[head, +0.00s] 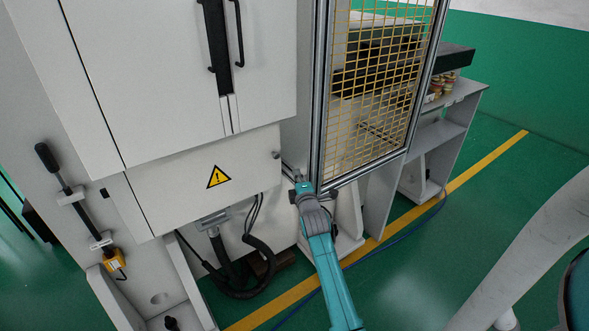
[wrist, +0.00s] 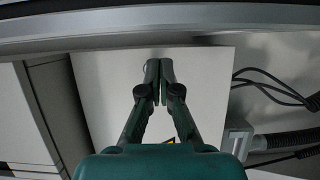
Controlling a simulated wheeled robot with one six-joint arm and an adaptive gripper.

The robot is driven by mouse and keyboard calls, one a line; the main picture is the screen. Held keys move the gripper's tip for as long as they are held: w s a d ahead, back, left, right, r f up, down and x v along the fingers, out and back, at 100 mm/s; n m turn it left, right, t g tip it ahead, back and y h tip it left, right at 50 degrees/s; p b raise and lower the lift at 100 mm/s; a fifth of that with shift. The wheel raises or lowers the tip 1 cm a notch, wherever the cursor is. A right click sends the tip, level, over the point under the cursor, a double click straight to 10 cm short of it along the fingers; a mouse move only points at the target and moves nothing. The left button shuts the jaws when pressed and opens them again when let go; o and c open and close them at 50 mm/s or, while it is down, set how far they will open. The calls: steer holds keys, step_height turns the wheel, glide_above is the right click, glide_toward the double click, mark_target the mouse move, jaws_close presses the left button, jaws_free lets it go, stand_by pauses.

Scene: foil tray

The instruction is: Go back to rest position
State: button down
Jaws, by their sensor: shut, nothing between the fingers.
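My gripper (wrist: 160,75) is shut and empty in the wrist view, its two green fingers meeting in front of a pale cabinet panel (wrist: 205,80). In the head view, my teal arm reaches up from the bottom to the machine, and its end is beside the lower corner of the yellow mesh guard (head: 378,90). The fingertips are hard to make out there. No foil tray can be made out in either view.
A large white machine cabinet (head: 215,165) with a warning sign fills the left. Black hoses (head: 258,255) hang below it, also seen at right in the wrist view. A grey shelf (head: 455,110) stands behind the guard. Green floor with a yellow line (head: 490,155) is open at right.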

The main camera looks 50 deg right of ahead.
steer(key=shift+v, duration=2.75)
steer(key=s+a+f+m+t+y, duration=0.15)
steer(key=s+a+f, duration=0.3)
steer(key=a, duration=0.45)
steer(key=s+a+f+m+y, duration=0.1)
steer(key=s+a+f+y, duration=0.15)
steer(key=s+a, duration=0.5)
steer(key=s+a+f+m+y, duration=0.2)
steer(key=s+a+f, duration=0.2)
steer(key=a, duration=0.7)
steer(key=s+a+r+m+y, duration=0.2)
steer(key=s+a+r, duration=0.2)
steer(key=s+a, duration=0.3)
steer(key=s+a+r+m+y, duration=0.3)
steer(key=s+a, duration=0.4)
steer(key=s, duration=1)
steer(key=shift+r+y, duration=0.3)
steer(key=shift+r, duration=0.15)
steer(key=shift+a+m+g, duration=0.15)
steer(key=shift+m+g, duration=0.1)
